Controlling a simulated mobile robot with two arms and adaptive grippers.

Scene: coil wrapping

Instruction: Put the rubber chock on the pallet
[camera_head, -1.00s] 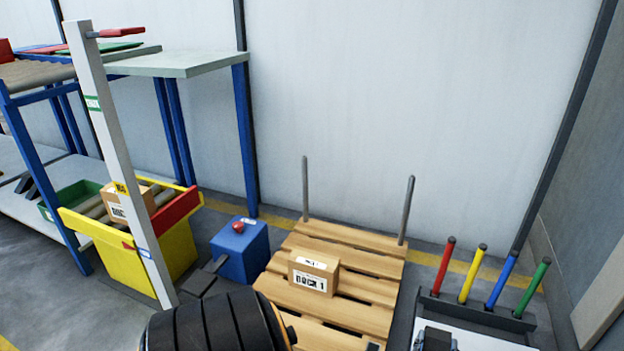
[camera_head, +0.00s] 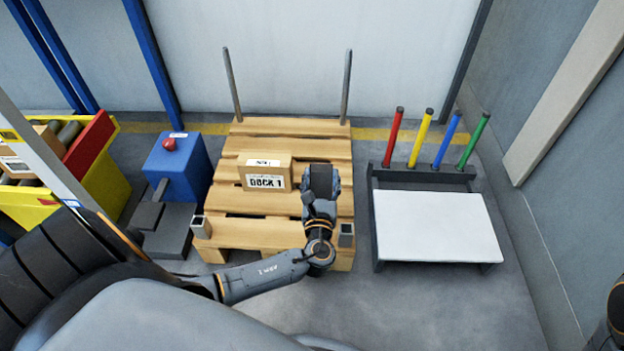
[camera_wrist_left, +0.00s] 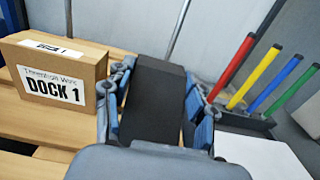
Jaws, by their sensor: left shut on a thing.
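The rubber chock (camera_wrist_left: 158,90) is a dark block between the two fingers of my left gripper (camera_head: 320,192) in the left wrist view. In the head view the chock (camera_head: 320,177) shows as a dark shape at the gripper's tip. The gripper is shut on it over the right part of the wooden pallet (camera_head: 270,227), just right of the carton. I cannot tell whether the chock touches the slats. My right gripper is out of view; only a bit of my right arm shows at the right edge.
A "DOCK 1" carton (camera_head: 265,172) sits on the pallet, close left of the gripper. Two grey posts (camera_head: 346,88) stand at the pallet's back. A blue box with a red button (camera_head: 178,165) is left. A rack with coloured bars (camera_head: 430,215) is right.

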